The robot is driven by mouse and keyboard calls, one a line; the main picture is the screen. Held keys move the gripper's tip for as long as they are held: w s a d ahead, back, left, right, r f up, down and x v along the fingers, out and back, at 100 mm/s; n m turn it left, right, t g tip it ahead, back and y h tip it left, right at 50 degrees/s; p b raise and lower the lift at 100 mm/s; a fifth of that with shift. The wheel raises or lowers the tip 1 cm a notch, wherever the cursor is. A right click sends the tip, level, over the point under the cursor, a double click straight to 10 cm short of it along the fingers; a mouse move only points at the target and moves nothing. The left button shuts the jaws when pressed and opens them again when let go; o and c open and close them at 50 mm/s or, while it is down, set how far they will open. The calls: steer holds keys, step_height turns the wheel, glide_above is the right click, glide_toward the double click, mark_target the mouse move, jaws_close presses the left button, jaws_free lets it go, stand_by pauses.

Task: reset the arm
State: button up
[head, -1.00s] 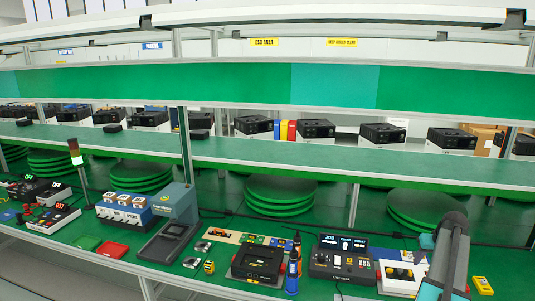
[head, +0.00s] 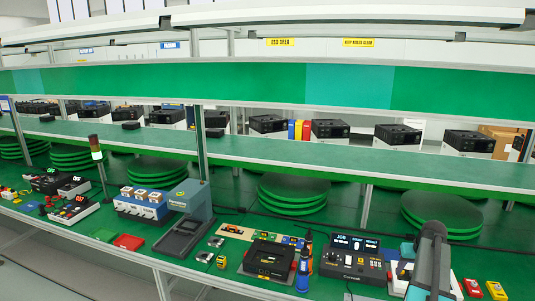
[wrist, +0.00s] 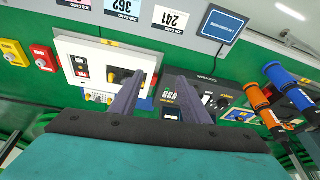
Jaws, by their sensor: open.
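My gripper (wrist: 158,74) shows in the wrist view with its two dark fingers apart and nothing between them. It hangs over the green bench, above a white-framed panel unit (wrist: 84,62) and beside a black control unit (wrist: 222,92). I cannot tell how far the fingertips are above them. In the head view my arm stands at the lower right, in front of the white unit and partly hiding it. The fingers are not clear there. The black control unit (head: 352,268) with a lit screen stands just left of my arm.
Blue (wrist: 284,76) and orange (wrist: 254,94) screwdrivers stand right of the black unit in the wrist view. Yellow (head: 497,290) and red (head: 473,288) boxes lie right of my arm. A shelf (head: 290,150) runs behind, with green round stacks (head: 292,205) below it.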

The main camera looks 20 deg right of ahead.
steer(key=w+a+f+n+y, duration=0.1)
steer(key=w+a+f, duration=0.2)
steer(key=a, duration=0.7)
steer(key=w+a+f+n+g, duration=0.15)
steer(key=a+f, duration=0.25)
steer(key=a, duration=0.6)
steer(key=w+a+f+y, duration=0.1)
steer(key=w+a+f, duration=0.25)
steer(key=a, duration=0.65)
steer(key=s+a+f+n+g, duration=0.1)
steer(key=s+a+f, duration=0.15)
steer(key=a, duration=0.65)
steer(key=s+a+f+n, duration=0.1)
steer(key=s+a+f, duration=0.15)
steer(key=a, duration=0.65)
steer(key=s+a+f+n+g, duration=0.1)
steer(key=s+a+f, duration=0.15)
steer(key=a, duration=0.75)
steer(key=s+f+g+b, duration=0.5)
steer(key=s+f+b, duration=0.6)
steer(key=s+f, duration=1.5)
step_height(320, 180, down, 3)
steer(key=shift+d+r+g, duration=0.1)
steer(key=shift+d+g, duration=0.1)
steer(key=shift+g, duration=0.15)
steer(key=shift+c, duration=1.4)
